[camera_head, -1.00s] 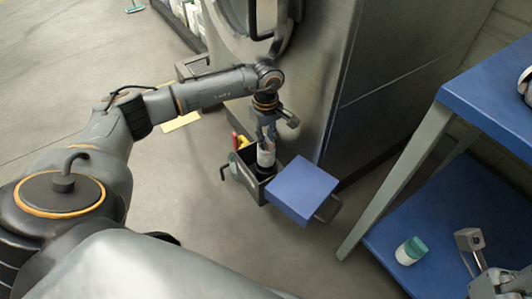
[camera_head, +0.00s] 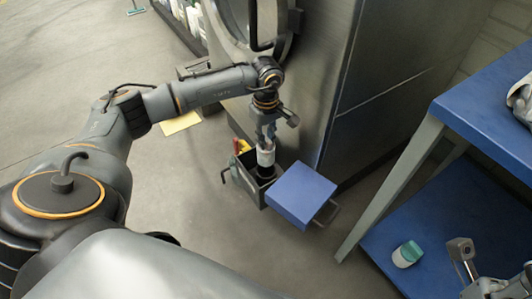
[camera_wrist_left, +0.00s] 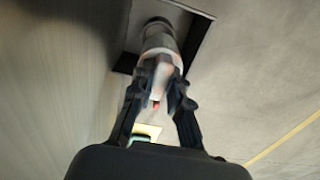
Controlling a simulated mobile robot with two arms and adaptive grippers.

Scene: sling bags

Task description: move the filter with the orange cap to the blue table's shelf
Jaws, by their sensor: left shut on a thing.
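The filter (camera_head: 265,158) is a white cylinder with a dark lower end. It is upright in the mouth of an open dark toolbox (camera_head: 254,190). My left gripper (camera_head: 266,141) reaches down from above and is shut on the filter's top. In the left wrist view the filter (camera_wrist_left: 160,42) sits between the fingers (camera_wrist_left: 158,85), with a small orange-red bit of cap showing. The blue table (camera_head: 452,112) is at the right; its low blue shelf (camera_head: 365,240) lies below. My right gripper (camera_head: 463,254) is partly visible over the shelf; its fingers are unclear.
A white filter with a green cap (camera_head: 407,254) lies on the shelf. A large metal machine (camera_head: 335,75) stands just behind. The table leg (camera_head: 390,185) bounds the shelf's left side.

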